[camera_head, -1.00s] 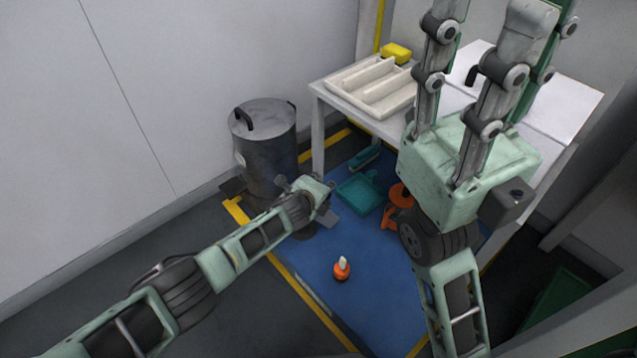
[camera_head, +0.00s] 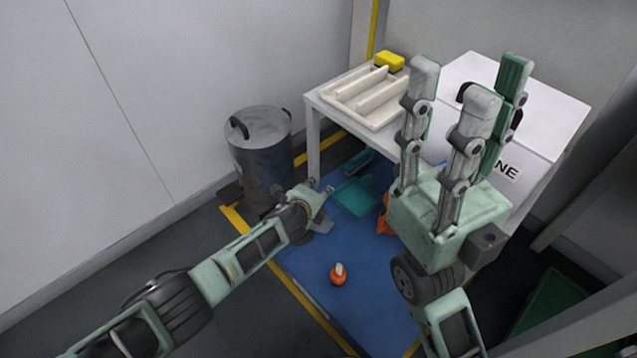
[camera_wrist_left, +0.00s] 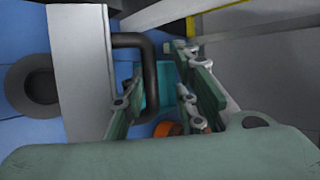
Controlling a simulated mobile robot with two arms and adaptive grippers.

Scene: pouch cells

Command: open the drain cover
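A grey plate with a black bar handle, which I take for the drain cover, fills the left centre of the left wrist view (camera_wrist_left: 80,75). Part of it shows beside my left gripper in the head view (camera_head: 322,224). A dark round shape (camera_wrist_left: 36,86) lies left of the plate; it may be the drain opening. My left gripper (camera_head: 322,194) is low over the floor. Its fingers are apart, with the black handle (camera_wrist_left: 150,75) between them; a gap shows on the right side. My right gripper (camera_head: 464,90) is raised, fingers up, open and empty.
A metal bin (camera_head: 262,160) stands behind my left gripper. A small orange-and-white bottle (camera_head: 338,274) and a teal dustpan (camera_head: 355,196) are on the blue mat (camera_head: 375,270). A white table (camera_head: 313,145) holds a tray (camera_head: 345,97), a yellow block (camera_head: 390,60) and a white box (camera_head: 545,120).

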